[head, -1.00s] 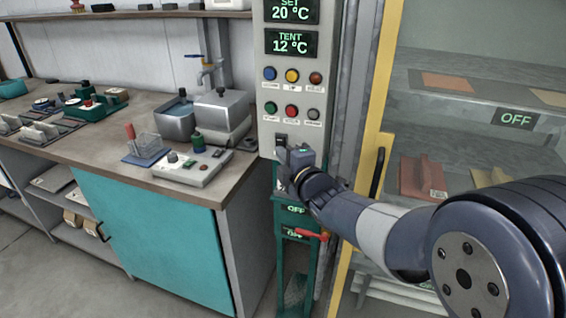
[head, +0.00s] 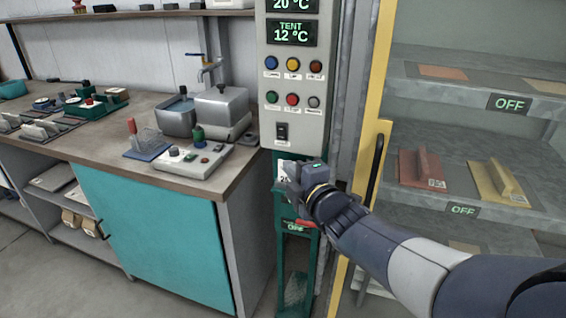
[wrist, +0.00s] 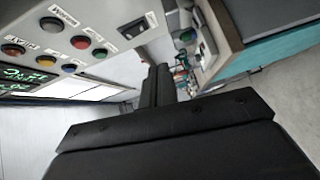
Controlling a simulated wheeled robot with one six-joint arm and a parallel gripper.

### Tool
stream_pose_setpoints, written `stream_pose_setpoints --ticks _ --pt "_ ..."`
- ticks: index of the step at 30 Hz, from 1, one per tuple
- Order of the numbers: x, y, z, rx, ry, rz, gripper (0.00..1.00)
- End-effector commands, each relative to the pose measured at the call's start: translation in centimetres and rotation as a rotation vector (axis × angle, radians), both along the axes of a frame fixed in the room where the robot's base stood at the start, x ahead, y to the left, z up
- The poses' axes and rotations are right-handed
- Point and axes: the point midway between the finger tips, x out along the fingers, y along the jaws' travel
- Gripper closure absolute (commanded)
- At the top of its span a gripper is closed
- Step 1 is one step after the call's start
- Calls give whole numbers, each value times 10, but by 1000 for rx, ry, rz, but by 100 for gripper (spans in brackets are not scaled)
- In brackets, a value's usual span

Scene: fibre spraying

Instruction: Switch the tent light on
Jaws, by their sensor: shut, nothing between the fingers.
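The grey control panel (head: 262,100) stands upright in the middle of the head view. A black rocker switch (head: 281,132) sits low on it, below two rows of round buttons; I cannot read its label or its position for certain. My gripper (head: 285,172) is shut and empty, below the rocker and apart from it. In the wrist view its dark fingers (wrist: 158,84) are together, with the panel's buttons at upper left. The yellow-framed tent (head: 383,75) is on the right; its shelves are visible and look evenly lit.
A workbench (head: 80,150) with tools and metal containers is on the left. A teal stand (head: 281,245) with a red handle (head: 305,223) and an OFF display is below the panel, close to my gripper. A dark door handle (head: 376,170) is on the tent's frame.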

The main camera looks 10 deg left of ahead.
Motion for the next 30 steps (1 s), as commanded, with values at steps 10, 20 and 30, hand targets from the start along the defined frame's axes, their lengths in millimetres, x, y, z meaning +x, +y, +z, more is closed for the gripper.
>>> stream_pose_setpoints --ticks 10,20,30 --pt "-27 -23 -4 0 0 0 100" --pt "-28 -24 -4 1 1 0 100" --pt "-11 -9 -2 0 3 2 100"
